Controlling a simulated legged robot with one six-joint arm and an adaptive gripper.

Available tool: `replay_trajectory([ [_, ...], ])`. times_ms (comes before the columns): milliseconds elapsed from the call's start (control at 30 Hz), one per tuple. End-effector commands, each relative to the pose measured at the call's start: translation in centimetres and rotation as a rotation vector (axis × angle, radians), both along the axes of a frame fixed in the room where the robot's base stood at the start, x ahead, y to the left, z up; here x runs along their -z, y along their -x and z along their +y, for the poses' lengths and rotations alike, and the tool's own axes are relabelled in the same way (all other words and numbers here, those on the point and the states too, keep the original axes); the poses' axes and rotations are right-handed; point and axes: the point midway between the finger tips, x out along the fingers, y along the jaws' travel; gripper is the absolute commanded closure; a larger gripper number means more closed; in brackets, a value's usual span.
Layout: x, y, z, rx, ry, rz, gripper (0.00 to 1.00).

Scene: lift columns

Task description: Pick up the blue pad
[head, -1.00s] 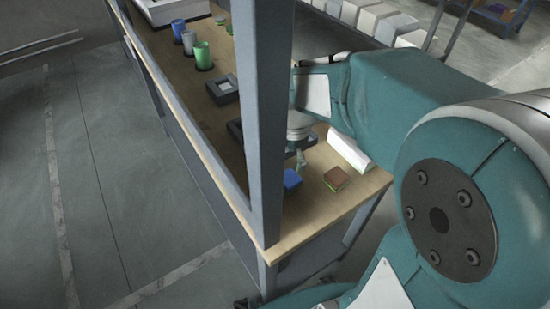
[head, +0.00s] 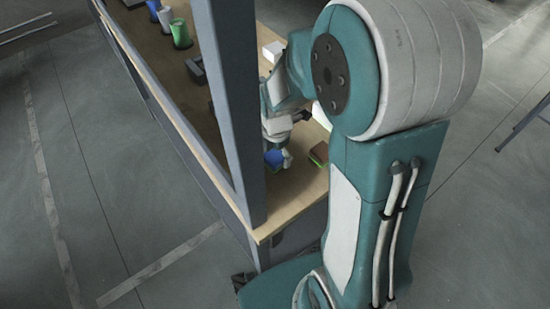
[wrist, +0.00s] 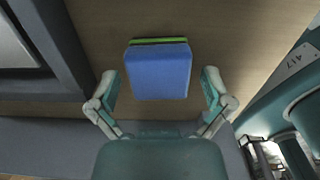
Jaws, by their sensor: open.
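The blue pad (wrist: 158,72) lies on the wooden table, seen from above in the wrist view, with a thin green and dark edge along its far side. My gripper (wrist: 160,92) is open, with one finger on each side of the pad's near end and a gap on both sides. In the head view the blue pad (head: 273,158) shows only in part beside my gripper (head: 284,158), near the table's corner. The grey post and my arm hide some of this area.
A brown and green pad (head: 319,154) lies right of the blue one. A grey post (head: 232,110) stands at the table's front corner. A blue cup (head: 153,9), a pale cup (head: 165,18) and a green cup (head: 180,33) stand farther back.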

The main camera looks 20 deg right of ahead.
Motion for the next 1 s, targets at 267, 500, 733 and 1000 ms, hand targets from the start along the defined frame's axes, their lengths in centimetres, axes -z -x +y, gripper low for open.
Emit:
replay_trajectory([
  [267, 0.6, 0.0, 0.3, -0.002, 0.003, -0.002, 0.00],
  [500, 0.6, 0.0, 0.3, -0.002, 0.002, -0.002, 0.67],
  [733, 0.6, 0.0, 0.2, -0.001, 0.002, -0.001, 0.68],
  [1000, -0.5, 0.0, 0.3, -0.002, 0.003, -0.003, 0.68],
])
